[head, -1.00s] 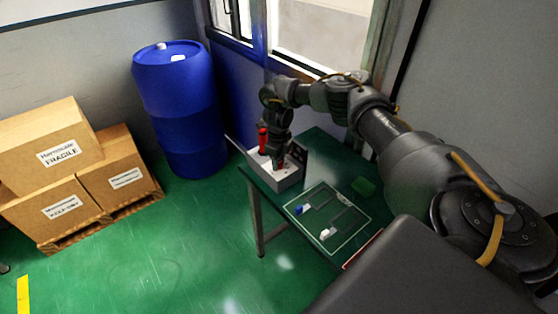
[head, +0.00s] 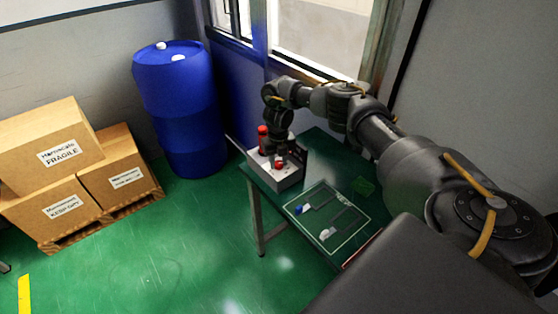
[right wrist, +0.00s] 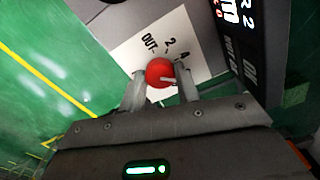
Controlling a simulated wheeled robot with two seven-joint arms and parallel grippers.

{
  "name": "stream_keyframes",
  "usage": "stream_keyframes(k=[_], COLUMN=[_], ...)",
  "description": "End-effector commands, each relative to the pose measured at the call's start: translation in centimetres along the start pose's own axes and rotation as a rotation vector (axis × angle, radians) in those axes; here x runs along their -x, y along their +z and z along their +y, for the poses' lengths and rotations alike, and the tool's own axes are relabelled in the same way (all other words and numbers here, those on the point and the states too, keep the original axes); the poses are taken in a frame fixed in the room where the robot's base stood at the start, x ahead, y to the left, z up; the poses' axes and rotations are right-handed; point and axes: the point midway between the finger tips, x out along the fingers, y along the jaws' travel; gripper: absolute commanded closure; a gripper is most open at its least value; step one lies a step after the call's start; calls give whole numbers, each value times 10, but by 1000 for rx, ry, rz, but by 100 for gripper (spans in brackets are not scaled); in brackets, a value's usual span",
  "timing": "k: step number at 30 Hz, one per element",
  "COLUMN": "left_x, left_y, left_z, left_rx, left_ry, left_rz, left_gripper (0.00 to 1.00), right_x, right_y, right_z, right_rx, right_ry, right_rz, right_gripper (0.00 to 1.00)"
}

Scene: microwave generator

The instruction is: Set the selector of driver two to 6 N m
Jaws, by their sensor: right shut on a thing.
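The selector of driver two is a red round knob (right wrist: 160,72) with a white pointer line. My right gripper (right wrist: 160,78) is shut on it, one finger on each side. The pointer points to the right in the right wrist view, past the printed 4, towards my right finger, which hides any marks there. In the head view my right gripper (head: 279,158) is at the grey box (head: 288,182) on the table. My left gripper is out of view.
A red cylinder (head: 263,140) stands on the far left of the box. The green table (head: 325,150) carries a white-outlined mat (head: 350,240) with small blue and white pieces.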

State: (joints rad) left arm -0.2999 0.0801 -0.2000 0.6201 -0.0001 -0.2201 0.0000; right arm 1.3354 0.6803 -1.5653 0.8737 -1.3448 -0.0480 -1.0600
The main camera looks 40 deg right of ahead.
Motion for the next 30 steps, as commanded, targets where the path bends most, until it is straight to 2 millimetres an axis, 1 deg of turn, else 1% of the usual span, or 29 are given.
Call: stream_keyframes(k=[17, 18, 22, 30], left_x=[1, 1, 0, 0], left_y=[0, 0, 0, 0], left_z=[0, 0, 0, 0], left_rx=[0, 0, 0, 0], left_ry=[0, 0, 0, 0], left_rz=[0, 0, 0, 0], left_gripper=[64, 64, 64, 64], right_x=[2, 2, 1, 1], right_y=[2, 2, 1, 1], right_z=[0, 0, 0, 0], right_rx=[-28, -28, -27, -26], right_ry=[1, 1, 1, 0], right_rz=[-5, -5, -4, -2], right_gripper=[91, 63, 46, 46])
